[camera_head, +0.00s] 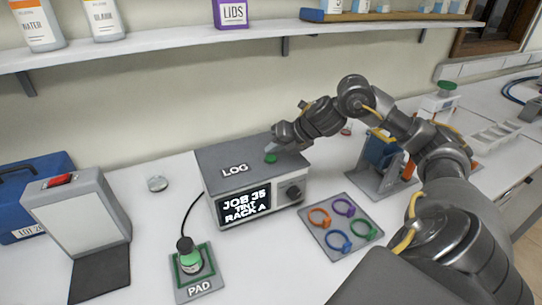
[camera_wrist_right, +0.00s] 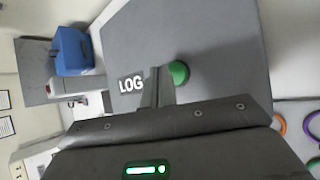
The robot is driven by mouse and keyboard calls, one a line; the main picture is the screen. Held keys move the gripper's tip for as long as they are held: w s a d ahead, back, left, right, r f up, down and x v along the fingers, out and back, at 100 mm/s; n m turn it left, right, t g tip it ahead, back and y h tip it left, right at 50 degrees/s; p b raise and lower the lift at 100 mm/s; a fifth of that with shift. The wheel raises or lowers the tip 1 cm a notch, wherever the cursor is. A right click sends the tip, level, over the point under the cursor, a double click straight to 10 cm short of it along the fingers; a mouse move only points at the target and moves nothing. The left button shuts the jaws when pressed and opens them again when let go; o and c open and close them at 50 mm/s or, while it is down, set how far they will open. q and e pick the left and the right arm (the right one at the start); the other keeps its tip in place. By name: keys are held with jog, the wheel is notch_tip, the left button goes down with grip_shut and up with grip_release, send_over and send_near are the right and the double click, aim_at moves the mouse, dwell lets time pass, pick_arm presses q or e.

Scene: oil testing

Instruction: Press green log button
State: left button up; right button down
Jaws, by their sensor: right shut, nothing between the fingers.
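The green log button (camera_head: 270,158) sits on top of the grey log box (camera_head: 215,158), to the right of the white word LOG. The box's front screen reads "JOB 35 TINT RACK A". My right gripper (camera_head: 277,150) is shut and empty, its fingers right at the button. In the right wrist view the green button (camera_wrist_right: 179,73) shows beside the shut fingertips (camera_wrist_right: 160,72), partly hidden by the fingers. I cannot tell whether they touch it. My left gripper is not in view.
A tray (camera_head: 341,250) with coloured rings lies to the right. A blue case (camera_head: 40,170) and a white-panelled stand (camera_head: 82,222) are at left. A shelf (camera_head: 160,42) runs above.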

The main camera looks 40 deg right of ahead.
aim_at(275, 159)
notch_tip(275, 159, up, 5)
jog(key=p, duration=0.4)
jog(key=shift+p, duration=0.35)
dwell(0.8)
